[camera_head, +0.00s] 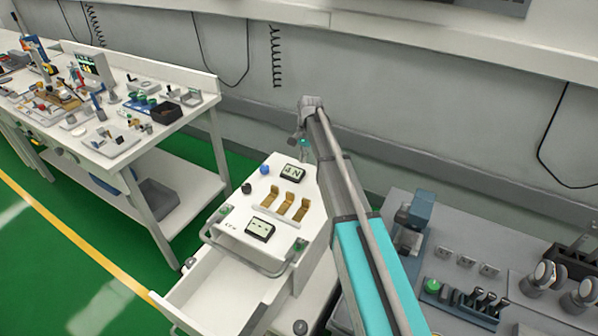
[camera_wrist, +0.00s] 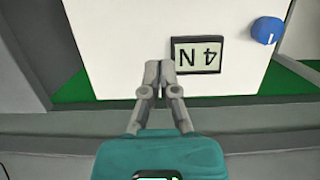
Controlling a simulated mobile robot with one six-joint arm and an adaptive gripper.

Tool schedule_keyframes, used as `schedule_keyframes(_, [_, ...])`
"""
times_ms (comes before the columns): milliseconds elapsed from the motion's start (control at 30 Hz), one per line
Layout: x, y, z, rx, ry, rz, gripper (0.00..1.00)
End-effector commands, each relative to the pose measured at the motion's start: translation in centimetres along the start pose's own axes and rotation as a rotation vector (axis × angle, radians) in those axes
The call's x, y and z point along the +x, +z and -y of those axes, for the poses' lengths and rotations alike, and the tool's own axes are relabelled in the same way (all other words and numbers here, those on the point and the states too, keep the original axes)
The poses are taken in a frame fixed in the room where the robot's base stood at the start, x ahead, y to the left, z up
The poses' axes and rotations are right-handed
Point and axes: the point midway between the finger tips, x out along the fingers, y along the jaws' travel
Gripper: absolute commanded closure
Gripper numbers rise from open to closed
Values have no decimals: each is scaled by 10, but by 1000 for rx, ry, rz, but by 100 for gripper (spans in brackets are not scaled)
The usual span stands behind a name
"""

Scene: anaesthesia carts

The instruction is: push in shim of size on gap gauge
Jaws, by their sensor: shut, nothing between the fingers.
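A white cart top (camera_head: 240,215) carries three brass, bent shims (camera_head: 285,206) side by side on a light strip. I cannot read sizes on them. In front of them is a dark-framed display (camera_head: 260,229) showing dashes. Behind them is a second display (camera_head: 292,173) with the characters 4 and N, also in the wrist view (camera_wrist: 197,55). My gripper (camera_head: 303,143) is past the back edge of the cart top. In the wrist view my gripper (camera_wrist: 160,68) has its fingertips together, empty, beside the 4 N display. The shims are outside the wrist view.
A blue knob (camera_head: 264,169) sits on the cart top, also in the wrist view (camera_wrist: 267,31). A drawer (camera_head: 222,288) is open at the front. A bench with tools (camera_head: 205,100) stands left and a grey worktop (camera_head: 470,220) right. The wall is close behind.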

Motion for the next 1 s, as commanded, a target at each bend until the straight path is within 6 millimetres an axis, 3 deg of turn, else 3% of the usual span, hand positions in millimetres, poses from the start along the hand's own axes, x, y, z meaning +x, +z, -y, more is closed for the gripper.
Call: schedule_keyframes(1000, [73, -1, 0, 0, 0, 0, 100])
